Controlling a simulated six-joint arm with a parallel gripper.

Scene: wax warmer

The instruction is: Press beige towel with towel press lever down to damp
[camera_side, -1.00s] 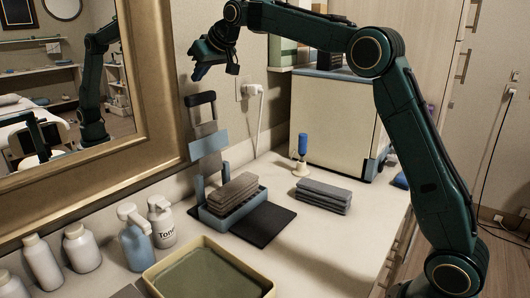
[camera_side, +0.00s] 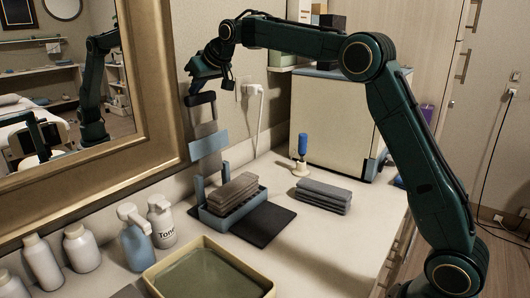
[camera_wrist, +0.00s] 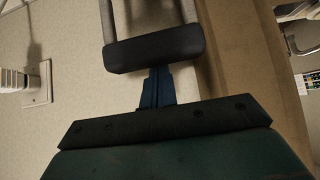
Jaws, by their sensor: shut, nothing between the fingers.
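The towel press (camera_side: 209,145) stands on the counter with its lever raised upright, a dark handle (camera_side: 201,99) at the top. The beige towel (camera_side: 234,191) lies folded in the blue press tray (camera_side: 244,213) at its base. My gripper (camera_side: 196,89) is shut and empty, just above the handle in the side view; I cannot tell whether it touches. In the wrist view, the dark handle (camera_wrist: 154,49) lies just beyond my gripper's blue fingers (camera_wrist: 158,88).
A stack of grey towels (camera_side: 323,198) lies right of the press, near a blue-handled tool (camera_side: 302,147) in a holder. A framed mirror (camera_side: 164,117) is close on the left. Bottles (camera_side: 137,243) and a yellow-rimmed tray (camera_side: 262,287) stand in front.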

